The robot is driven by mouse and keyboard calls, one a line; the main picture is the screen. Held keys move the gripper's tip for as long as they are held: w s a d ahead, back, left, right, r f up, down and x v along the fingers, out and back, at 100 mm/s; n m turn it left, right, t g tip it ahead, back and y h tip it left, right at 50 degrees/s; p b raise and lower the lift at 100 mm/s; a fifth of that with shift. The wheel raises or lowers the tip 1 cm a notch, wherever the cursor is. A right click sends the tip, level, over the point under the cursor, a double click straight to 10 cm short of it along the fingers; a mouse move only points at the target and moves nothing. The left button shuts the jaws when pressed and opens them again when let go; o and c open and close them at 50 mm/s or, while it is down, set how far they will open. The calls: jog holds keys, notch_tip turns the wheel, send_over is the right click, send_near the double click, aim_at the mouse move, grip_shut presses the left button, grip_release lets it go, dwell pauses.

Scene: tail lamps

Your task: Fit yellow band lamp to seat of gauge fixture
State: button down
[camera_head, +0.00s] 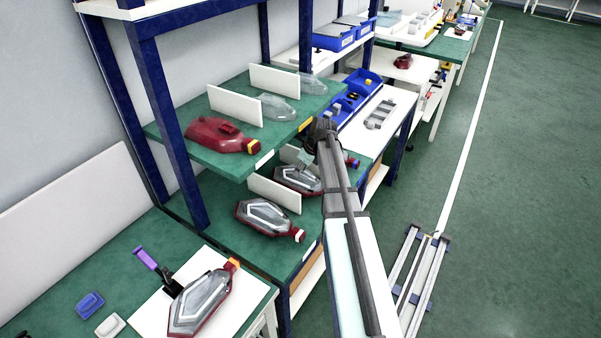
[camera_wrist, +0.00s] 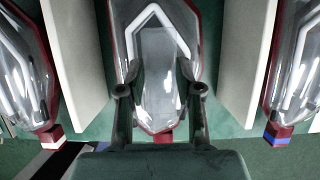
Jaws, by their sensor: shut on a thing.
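My gripper (camera_head: 306,160) is at the lower green shelf, shut on the middle clear-and-red lamp (camera_head: 292,178). In the wrist view the fingers (camera_wrist: 158,95) sit on both sides of this lamp (camera_wrist: 160,15), near its narrow end. Its end band is hidden by my gripper, so I cannot tell its colour. The lamp appears to be still among its neighbours, between two white dividers. A lamp with an orange-yellow band (camera_head: 203,300) lies on a white plate (camera_head: 150,310) on the front table, beside a purple-handled clamp (camera_head: 150,262); this looks like the fixture.
A white-banded lamp (camera_wrist: 20,70) lies left and a blue-banded lamp (camera_wrist: 292,75) right, beyond the dividers (camera_wrist: 72,50). The upper shelf (camera_head: 185,148) holds a red housing with a yellow band (camera_head: 218,135) and clear lenses. Blue posts (camera_head: 165,110) stand close.

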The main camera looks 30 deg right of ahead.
jog(key=shift+r, duration=0.5)
jog(key=shift+b+v, duration=0.85)
jog(key=shift+v, duration=0.35)
jog(key=s+d+b, duration=0.3)
jog(key=s+d, duration=0.6)
jog(key=s, duration=0.5)
jog(key=shift+s, duration=0.3)
jog(key=shift+r, duration=0.1)
